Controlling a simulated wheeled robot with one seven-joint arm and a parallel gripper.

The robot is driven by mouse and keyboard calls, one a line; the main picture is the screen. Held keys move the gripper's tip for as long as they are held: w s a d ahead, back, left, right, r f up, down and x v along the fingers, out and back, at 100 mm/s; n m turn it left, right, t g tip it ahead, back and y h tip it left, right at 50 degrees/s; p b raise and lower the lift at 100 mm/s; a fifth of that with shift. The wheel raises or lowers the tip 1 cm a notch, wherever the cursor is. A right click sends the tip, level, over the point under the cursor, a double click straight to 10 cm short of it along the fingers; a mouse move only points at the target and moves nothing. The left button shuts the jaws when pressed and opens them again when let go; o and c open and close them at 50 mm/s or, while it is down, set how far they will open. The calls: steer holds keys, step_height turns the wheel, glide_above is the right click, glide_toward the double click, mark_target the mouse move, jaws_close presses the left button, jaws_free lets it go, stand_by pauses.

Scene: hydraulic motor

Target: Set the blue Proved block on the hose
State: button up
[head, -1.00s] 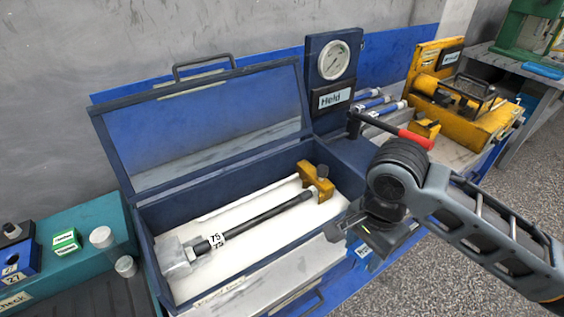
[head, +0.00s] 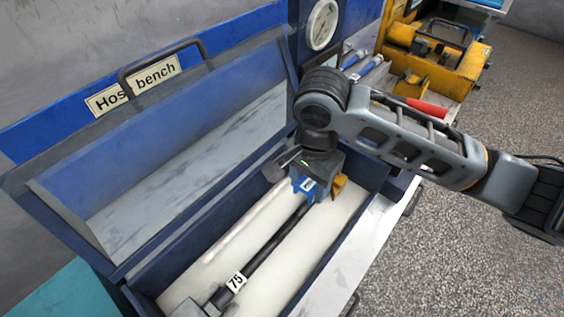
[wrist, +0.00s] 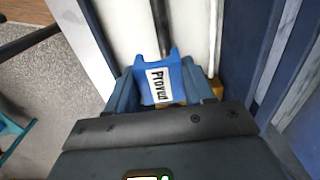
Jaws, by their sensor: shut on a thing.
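The blue Proved block (head: 303,185) is in my gripper (head: 312,168), over the far end of the hose in the head view. In the wrist view the block (wrist: 170,72) shows its white "Proved" label between the fingers of my gripper (wrist: 163,88), its two prongs pointing up the picture, on either side of the hose's line. The black hose (head: 270,245) lies in the open blue box with a white "75" tag; the wrist view also shows the hose (wrist: 161,22). I cannot tell whether the block touches the hose.
The yellow holder (head: 341,184) stands at the hose's far end, partly hidden by my gripper. The box's raised lid (head: 150,150) is at the left and its side wall (head: 370,205) is close on the right. A yellow machine (head: 435,60) stands at the back right.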

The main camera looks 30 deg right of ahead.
mark_target(302, 209)
steer(key=shift+w+a, duration=0.15)
steer(key=shift+w, duration=0.2)
steer(key=shift+f+b, duration=0.4)
steer(key=shift+f, duration=0.95)
step_height(302, 209, down, 3)
steer(key=b, duration=0.2)
steer(key=shift+r+b, duration=0.2)
steer(key=shift+b, duration=0.2)
steer(key=shift+f, duration=0.7)
steer(key=shift+s+a, duration=0.1)
steer(key=shift+a, duration=0.05)
steer(key=shift+f+b, duration=0.45)
steer(key=shift+f, duration=1.1)
steer(key=o, duration=1.1)
